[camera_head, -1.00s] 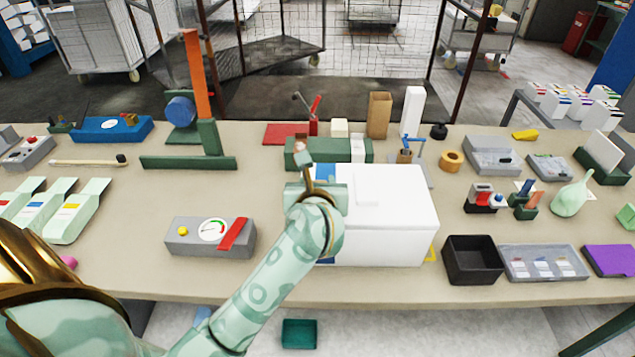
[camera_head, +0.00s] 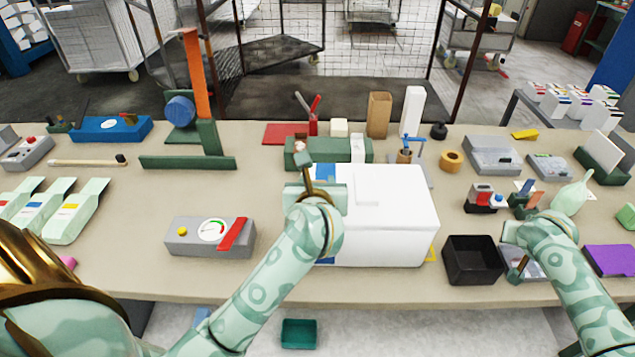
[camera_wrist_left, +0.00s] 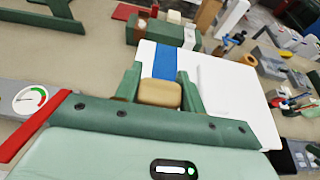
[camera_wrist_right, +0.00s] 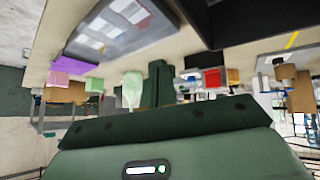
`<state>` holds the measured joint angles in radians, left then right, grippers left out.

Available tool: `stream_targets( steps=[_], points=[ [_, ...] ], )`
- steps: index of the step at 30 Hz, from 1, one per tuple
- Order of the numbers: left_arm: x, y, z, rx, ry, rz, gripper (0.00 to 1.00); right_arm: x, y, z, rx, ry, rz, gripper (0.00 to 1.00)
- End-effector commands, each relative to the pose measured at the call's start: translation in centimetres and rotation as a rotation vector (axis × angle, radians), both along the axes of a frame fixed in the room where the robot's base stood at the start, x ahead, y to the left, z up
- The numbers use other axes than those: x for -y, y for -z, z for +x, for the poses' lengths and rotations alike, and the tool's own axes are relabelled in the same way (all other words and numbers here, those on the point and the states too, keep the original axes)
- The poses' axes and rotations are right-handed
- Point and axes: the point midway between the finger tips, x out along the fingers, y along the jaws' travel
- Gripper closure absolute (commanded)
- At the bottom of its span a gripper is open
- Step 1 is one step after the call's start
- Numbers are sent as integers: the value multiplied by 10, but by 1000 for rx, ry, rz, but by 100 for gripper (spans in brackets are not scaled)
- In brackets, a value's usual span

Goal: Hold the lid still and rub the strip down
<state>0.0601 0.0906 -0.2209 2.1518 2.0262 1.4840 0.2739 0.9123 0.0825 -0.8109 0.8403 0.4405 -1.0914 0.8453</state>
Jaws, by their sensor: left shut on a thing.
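The white box with its flat white lid (camera_head: 385,185) stands at the middle of the table. A blue strip (camera_wrist_left: 165,62) lies along the lid's left part; its near end is hidden by a tan block (camera_wrist_left: 160,93). My left gripper (camera_head: 316,190) is over the lid's left edge, with its fingers around the tan block; whether the block touches the strip is unclear. My right gripper (camera_head: 513,236) is away to the right of the box, over the grey label tray (camera_head: 540,268). In the right wrist view its fingers (camera_wrist_right: 158,82) are together with nothing visible between them.
A black open bin (camera_head: 472,262) stands between the box and my right gripper. A grey gauge block (camera_head: 210,236) lies left of the box. A green block (camera_head: 325,150) and small items stand behind it.

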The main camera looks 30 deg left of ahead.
Motion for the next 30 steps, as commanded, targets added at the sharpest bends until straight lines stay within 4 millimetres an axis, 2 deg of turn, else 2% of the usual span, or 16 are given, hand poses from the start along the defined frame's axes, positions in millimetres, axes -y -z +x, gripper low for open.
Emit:
stream_targets(
  steps=[1,3,9,12,15,21,30],
  points=[
    [0,0,0,0,0,0,84,-28,-14,0,-19,-32,21,100],
    [0,0,0,0,0,0,84,-66,-33,-4,-57,-82,46,100],
    [0,0,0,0,0,0,84,-164,-85,-31,-160,-248,84,100],
    [0,0,0,0,0,0,84,-200,-107,-47,-200,-328,87,100],
    [0,0,0,0,0,0,84,-226,-123,-62,-228,-389,83,100],
    [0,0,0,0,0,0,84,-249,-135,-77,-258,-451,77,100],
    [0,0,0,0,0,0,84,-250,-104,-78,-261,-455,77,100]
  ],
)
